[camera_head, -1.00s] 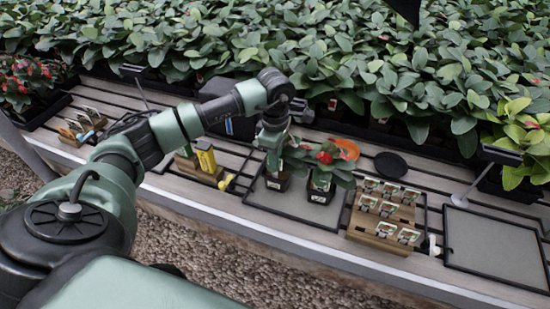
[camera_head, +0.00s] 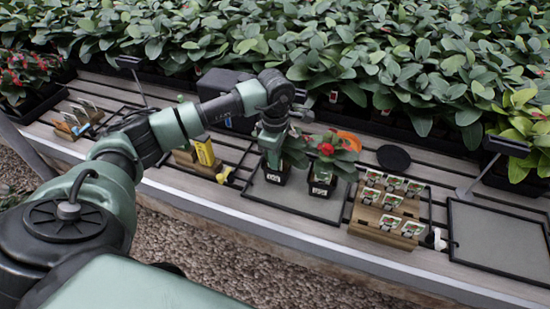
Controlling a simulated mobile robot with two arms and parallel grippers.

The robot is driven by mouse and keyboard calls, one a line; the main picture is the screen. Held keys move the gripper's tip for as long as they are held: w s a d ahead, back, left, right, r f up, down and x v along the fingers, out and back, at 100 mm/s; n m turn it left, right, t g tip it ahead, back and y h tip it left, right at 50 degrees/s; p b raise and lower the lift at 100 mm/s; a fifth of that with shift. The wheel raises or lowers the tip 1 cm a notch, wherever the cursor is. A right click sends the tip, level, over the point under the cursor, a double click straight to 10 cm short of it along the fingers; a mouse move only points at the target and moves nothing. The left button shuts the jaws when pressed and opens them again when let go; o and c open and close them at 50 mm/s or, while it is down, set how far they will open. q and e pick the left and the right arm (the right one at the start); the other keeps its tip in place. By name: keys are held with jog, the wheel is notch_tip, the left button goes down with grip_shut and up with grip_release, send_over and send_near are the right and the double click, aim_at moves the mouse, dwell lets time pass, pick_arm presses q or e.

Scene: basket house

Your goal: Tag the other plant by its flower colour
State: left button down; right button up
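Two small potted plants stand side by side on a grey tray (camera_head: 292,200). The right plant (camera_head: 330,160) has a red flower and a black pot with a white label. The left plant's black pot (camera_head: 277,172) is partly covered by my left gripper (camera_head: 272,155), which points down over it; its flower colour is hidden. I cannot tell whether the fingers are open, shut, or touching the plant. A wooden rack (camera_head: 379,236) to the right holds rows of picture tags (camera_head: 390,222). My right gripper is not in view.
An empty dark-framed tray (camera_head: 496,240) lies at the right, by a lamp-like stand (camera_head: 505,147). A yellow tool (camera_head: 204,151) stands in a wooden block to the left. Dense foliage fills the back.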

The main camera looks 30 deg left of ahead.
pick_arm(q)
jog(key=c, duration=1.5)
grip_release()
jog(key=shift+c, duration=0.2)
jog(key=shift+r, duration=0.15)
